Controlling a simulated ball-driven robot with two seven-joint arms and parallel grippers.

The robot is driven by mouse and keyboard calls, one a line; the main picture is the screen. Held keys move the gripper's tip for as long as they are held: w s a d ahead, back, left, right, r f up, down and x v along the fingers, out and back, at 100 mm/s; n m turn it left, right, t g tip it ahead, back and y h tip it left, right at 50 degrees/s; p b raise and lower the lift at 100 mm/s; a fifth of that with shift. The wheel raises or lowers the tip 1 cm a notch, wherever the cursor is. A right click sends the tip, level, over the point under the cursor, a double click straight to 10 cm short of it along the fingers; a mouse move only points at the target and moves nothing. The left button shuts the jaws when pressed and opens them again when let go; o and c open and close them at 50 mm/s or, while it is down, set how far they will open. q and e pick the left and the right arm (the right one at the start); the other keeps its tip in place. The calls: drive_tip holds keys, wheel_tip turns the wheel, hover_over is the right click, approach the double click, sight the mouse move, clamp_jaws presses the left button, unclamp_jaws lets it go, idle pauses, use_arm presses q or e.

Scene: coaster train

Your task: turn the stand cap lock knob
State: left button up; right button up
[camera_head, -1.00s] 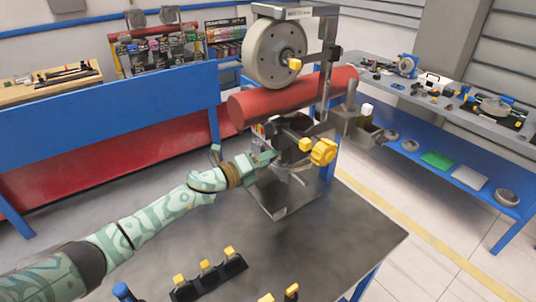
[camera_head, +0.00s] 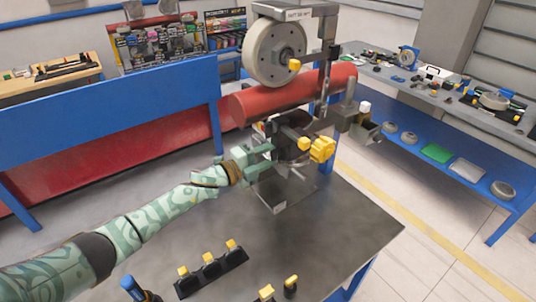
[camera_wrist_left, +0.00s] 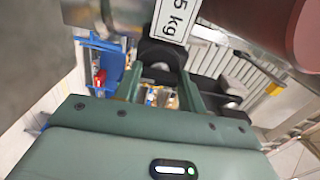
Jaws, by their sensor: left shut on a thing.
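The stand (camera_head: 275,190) rises from the dark table, with a dark clamp part at its middle and a yellow star-shaped knob (camera_head: 320,149) on its right side. My left gripper (camera_head: 271,157) reaches in from the left against this middle part. In the left wrist view its two green fingers close on a dark, rounded knob (camera_wrist_left: 160,53), which looks like the stand cap lock knob. The fingers hide part of the knob, and its exact turn cannot be told. My right gripper is out of view.
A grey wheel (camera_head: 273,52) and a red cylinder (camera_head: 250,104) sit above my gripper on the stand. A rack with yellow-topped pieces (camera_head: 210,270) stands at the table's front. The table's right front is clear.

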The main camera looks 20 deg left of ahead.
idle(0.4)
use_arm(q)
drive_tip(key=o, duration=1)
drive_tip(key=shift+a, duration=0.1)
